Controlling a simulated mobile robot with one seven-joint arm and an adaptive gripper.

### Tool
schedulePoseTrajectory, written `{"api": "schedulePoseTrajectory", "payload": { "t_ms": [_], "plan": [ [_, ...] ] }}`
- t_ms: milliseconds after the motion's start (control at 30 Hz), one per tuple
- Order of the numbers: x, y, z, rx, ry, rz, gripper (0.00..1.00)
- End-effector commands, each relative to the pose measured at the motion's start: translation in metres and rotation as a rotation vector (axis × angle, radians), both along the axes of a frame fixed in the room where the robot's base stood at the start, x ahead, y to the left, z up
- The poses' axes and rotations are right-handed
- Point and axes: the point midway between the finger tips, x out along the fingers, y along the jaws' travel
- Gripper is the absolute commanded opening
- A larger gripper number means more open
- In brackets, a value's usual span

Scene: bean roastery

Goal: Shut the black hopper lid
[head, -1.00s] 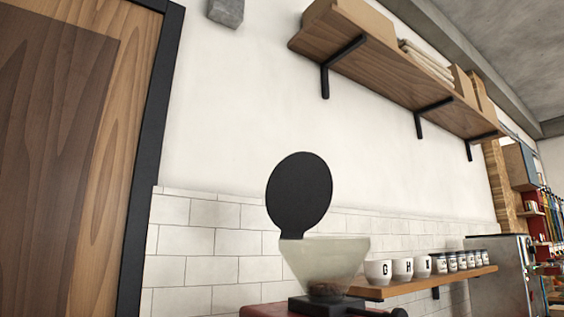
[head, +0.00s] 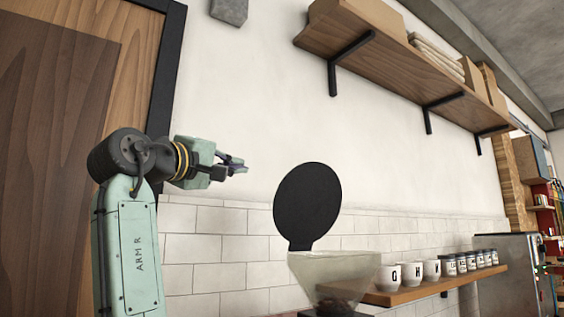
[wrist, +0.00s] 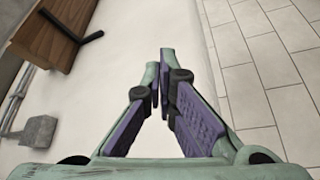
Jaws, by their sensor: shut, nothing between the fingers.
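The round black hopper lid (head: 308,206) stands upright, open, at the back left rim of the clear hopper (head: 335,277) in the head view. Some dark beans show low in the hopper. My gripper (head: 243,165) is up and to the left of the lid, apart from it, at about the height of the lid's top edge. It is shut and empty. In the wrist view my gripper's fingers (wrist: 165,95) come together before a white wall; the lid and hopper are not seen there.
A wall shelf (head: 400,81) with boxes runs above right. A lower wooden shelf (head: 420,290) right of the hopper holds white cups (head: 412,274) and small jars (head: 468,262). A wooden door (head: 60,120) is at left. The air between gripper and lid looks clear.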

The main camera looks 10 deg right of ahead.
Motion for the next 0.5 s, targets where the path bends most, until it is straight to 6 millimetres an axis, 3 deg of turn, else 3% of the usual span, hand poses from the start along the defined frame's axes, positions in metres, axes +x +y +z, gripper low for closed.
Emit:
{"api": "schedulePoseTrajectory", "payload": {
  "t_ms": [100, 200, 500],
  "plan": [
    [-0.013, -0.026, 0.007, 0.014, 0.053, -0.077, 0.0],
    [-0.013, -0.035, 0.008, 0.017, 0.069, -0.095, 0.0],
    [0.021, -0.071, 0.018, 0.018, 0.069, -0.095, 0.0]
  ]
}}
